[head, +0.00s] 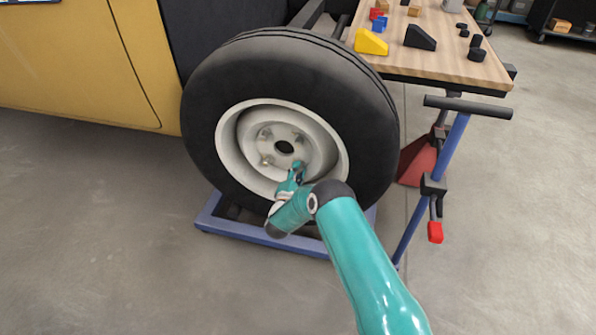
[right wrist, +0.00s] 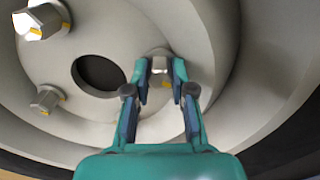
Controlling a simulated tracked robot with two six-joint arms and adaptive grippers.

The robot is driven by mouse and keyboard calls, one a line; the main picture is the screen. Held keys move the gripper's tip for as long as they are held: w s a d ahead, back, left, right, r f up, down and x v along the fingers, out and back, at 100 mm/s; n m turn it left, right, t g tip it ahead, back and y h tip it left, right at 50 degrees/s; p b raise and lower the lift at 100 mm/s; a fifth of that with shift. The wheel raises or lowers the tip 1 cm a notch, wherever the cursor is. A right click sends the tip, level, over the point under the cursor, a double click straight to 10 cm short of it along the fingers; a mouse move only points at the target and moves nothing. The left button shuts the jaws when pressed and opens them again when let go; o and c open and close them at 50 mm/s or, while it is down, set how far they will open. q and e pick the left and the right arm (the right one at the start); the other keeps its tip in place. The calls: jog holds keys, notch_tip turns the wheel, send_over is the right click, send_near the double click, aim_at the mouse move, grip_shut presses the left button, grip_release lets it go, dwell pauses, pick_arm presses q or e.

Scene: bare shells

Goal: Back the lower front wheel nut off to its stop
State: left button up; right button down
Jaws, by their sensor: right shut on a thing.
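The wheel (head: 228,78) has a black tyre and a pale rim with a dark centre hole. My right gripper (head: 298,167) reaches the lower right of its hub in the head view. In the right wrist view, my right gripper (right wrist: 160,72) is shut on a silver wheel nut (right wrist: 159,75), with one fingertip on each side of it. Part of this nut is hidden by the fingers. Two other nuts, one at the upper left (right wrist: 42,22) and one at the left (right wrist: 47,99), show yellow marks. My left gripper is out of view.
The wheel stands by a yellow body panel (head: 75,60), over a blue frame (head: 265,238). A wooden-topped table (head: 455,65) with coloured blocks is behind at the right. A blue post with a black bar (head: 468,107) stands right of the wheel. Floor at left is clear.

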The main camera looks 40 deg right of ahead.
jog(key=shift+w+a+f+n, duration=0.15)
jog(key=shift+a+n, duration=0.1)
jog(key=shift+n, duration=0.15)
jog(key=c, duration=1.1)
grip_release()
jog(key=shift+c, duration=0.2)
jog(key=shift+o, duration=0.8)
jog(key=shift+d, duration=0.15)
jog(key=v, duration=1.2)
